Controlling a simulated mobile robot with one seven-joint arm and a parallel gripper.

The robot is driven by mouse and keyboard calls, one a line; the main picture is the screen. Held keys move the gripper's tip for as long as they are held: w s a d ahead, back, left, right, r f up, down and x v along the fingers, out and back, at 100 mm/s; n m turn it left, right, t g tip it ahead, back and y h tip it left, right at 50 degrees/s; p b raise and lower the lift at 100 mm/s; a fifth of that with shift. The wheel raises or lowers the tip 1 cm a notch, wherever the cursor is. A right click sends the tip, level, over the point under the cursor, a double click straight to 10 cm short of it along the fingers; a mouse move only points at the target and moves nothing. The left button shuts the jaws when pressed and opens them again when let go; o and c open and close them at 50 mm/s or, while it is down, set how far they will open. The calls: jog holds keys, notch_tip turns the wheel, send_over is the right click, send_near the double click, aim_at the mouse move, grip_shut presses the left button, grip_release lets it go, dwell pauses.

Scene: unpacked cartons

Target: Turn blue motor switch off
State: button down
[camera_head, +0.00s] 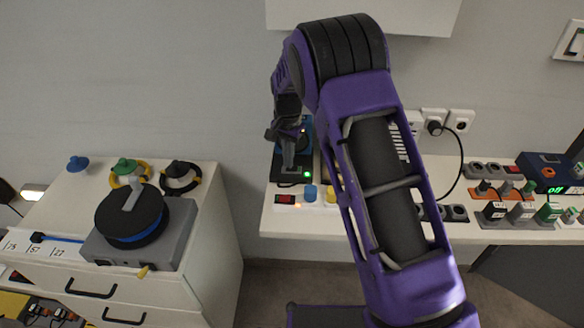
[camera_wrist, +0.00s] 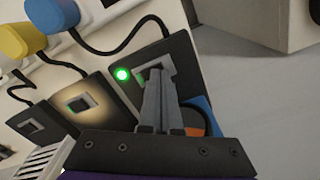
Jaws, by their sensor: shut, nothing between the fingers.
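The blue motor (camera_head: 308,125) stands on a black base (camera_head: 293,181) on the white shelf in the head view, partly hidden behind my gripper. A green light (camera_wrist: 122,74) glows on this base. The switch (camera_wrist: 143,73) sits in a grey frame beside the light in the wrist view, mostly covered by my fingertips. My gripper (camera_wrist: 157,73) is shut and empty, its tips at the switch; whether they press it I cannot tell. In the head view my gripper (camera_head: 288,164) points down over the base. A blue edge (camera_wrist: 205,112) of the motor shows behind the fingers.
Blue (camera_head: 311,193) and yellow (camera_head: 330,195) plugs sit in a power strip at the shelf's front. A neighbouring black box (camera_wrist: 85,103) has its own switch and a yellowish glow. A cabinet (camera_head: 215,235) with a black reel (camera_head: 130,218) stands at left.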

jog(key=shift+f, duration=0.35)
jog(key=shift+r+p, duration=2.2)
jog(key=shift+r, duration=1.35)
